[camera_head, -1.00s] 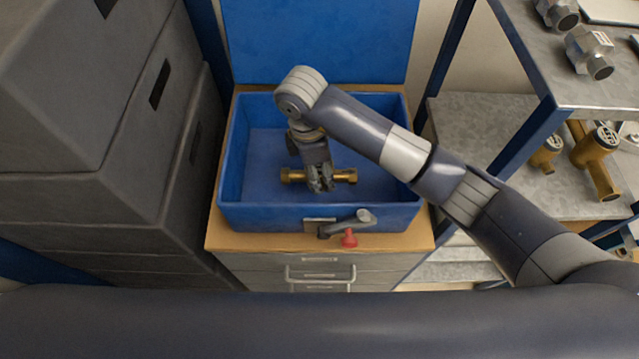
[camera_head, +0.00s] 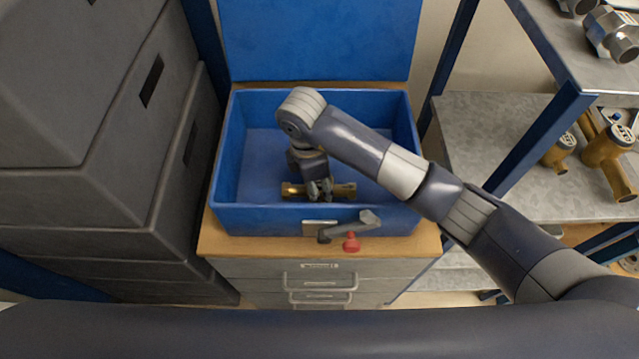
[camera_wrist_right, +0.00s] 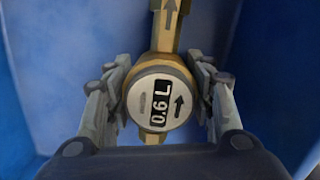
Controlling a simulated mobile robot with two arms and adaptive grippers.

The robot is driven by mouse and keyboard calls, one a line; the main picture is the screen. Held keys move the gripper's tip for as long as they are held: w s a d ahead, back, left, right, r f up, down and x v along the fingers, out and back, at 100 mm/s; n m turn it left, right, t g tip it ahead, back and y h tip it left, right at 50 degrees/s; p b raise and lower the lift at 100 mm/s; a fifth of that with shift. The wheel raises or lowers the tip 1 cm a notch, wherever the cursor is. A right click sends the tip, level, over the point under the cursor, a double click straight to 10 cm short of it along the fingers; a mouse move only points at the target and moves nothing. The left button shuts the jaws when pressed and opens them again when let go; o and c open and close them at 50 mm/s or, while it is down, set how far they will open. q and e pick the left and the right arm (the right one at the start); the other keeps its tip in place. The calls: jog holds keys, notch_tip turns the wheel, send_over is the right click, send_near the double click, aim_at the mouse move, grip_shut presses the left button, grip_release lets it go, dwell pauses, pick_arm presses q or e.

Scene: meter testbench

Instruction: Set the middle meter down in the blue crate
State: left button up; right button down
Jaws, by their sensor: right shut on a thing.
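The blue crate (camera_head: 227,160) stands open on a wooden-topped drawer cabinet, with its lid raised at the back. My right gripper (camera_head: 319,190) reaches down inside the crate and is shut on a brass meter (camera_head: 343,191). The meter lies crosswise near the crate's front wall; I cannot tell whether it touches the floor. In the right wrist view the meter's round dial (camera_wrist_right: 160,103) reads "0.6 L", with a finger on each side of it and the blue crate around. My left gripper is not in view.
A handle and a red knob (camera_head: 351,242) are at the crate's front. Dark stacked boxes (camera_head: 120,190) stand close on the left. A metal shelf (camera_head: 480,140) on the right holds brass meters (camera_head: 610,150) and silver-coloured meters (camera_head: 611,32).

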jog(key=c, duration=0.7)
grip_release()
jog(key=shift+c, duration=0.2)
jog(key=r, duration=0.4)
jog(key=a+r, duration=0.1)
jog(key=r, duration=0.7)
jog(key=shift+s+a, duration=0.1)
jog(key=shift+a, duration=0.1)
